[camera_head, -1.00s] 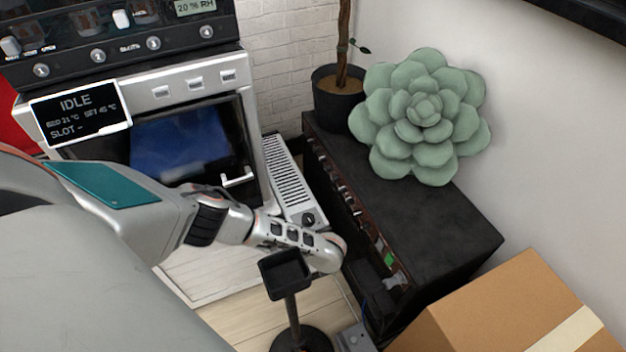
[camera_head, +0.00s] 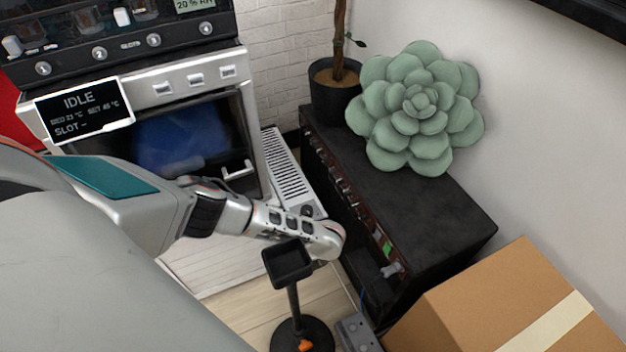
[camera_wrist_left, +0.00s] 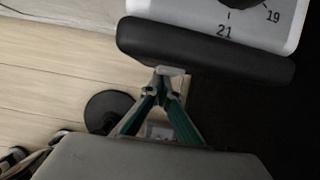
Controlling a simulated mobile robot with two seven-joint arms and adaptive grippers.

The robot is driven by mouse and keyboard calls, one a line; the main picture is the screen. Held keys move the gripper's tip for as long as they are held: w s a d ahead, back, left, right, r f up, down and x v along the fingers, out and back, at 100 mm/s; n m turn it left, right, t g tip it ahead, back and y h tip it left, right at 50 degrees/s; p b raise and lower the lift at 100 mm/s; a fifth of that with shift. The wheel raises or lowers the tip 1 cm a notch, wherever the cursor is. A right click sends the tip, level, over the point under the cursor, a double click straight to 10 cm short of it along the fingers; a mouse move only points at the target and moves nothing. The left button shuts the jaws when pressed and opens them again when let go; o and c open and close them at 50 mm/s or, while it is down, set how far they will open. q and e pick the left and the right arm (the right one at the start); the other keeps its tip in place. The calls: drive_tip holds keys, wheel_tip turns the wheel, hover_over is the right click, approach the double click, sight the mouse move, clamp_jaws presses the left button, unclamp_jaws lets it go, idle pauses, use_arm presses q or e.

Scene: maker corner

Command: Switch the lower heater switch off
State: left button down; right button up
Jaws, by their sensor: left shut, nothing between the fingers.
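The white slatted heater (camera_head: 285,170) stands between the oven-like cabinet and the black amplifier-like box. A dark dial (camera_head: 307,211) sits at its near end. In the left wrist view the heater's white end (camera_wrist_left: 195,12) shows part of the dial (camera_wrist_left: 240,3) with marks 21 and 19, above a black rounded bar (camera_wrist_left: 200,48). I cannot make out a lower switch in either view. My left gripper (camera_wrist_left: 170,72) is shut and empty, its tips at the bar's lower edge in the picture; I cannot tell whether they touch. In the head view my forearm hides its fingers. My right gripper is out of view.
A black stand with a square tray (camera_head: 289,262) rises close to my left wrist. The black box (camera_head: 420,205) carries a green succulent (camera_head: 420,105) and lies just right of the wrist. A cardboard box (camera_head: 490,300) is at lower right. A grey pedal-like box (camera_head: 357,335) lies on the floor.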

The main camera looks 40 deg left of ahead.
use_arm(q)
drive_tip(key=v, duration=1.2)
idle(0.4)
